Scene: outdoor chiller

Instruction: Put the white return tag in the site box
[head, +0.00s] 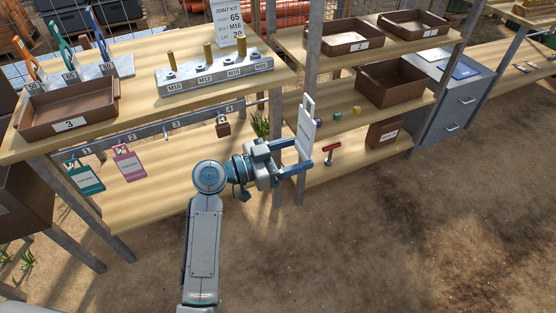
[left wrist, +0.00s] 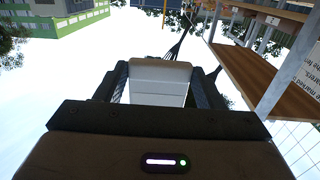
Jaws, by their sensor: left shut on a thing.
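The white return tag (head: 306,125) is a tall white plate with a slotted handle at its top. My left gripper (head: 300,156) is shut on its lower part and holds it roughly upright, in front of the right-hand shelves. In the left wrist view the white tag (left wrist: 160,82) sits between the two dark fingers. Brown open boxes stand on the shelves: a deep one (head: 388,84) on the middle level and a smaller labelled one (head: 383,134) on the lower level. I cannot read which is the site box. My right gripper is not in view.
Shallow trays marked 2 (head: 352,40) and 3 (head: 68,112) sit on the upper boards. Teal (head: 85,177) and pink (head: 127,163) tags and a padlock (head: 223,128) hang on a numbered rail. A red-handled tool (head: 330,153) lies right of the gripper. Shelf posts stand close by.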

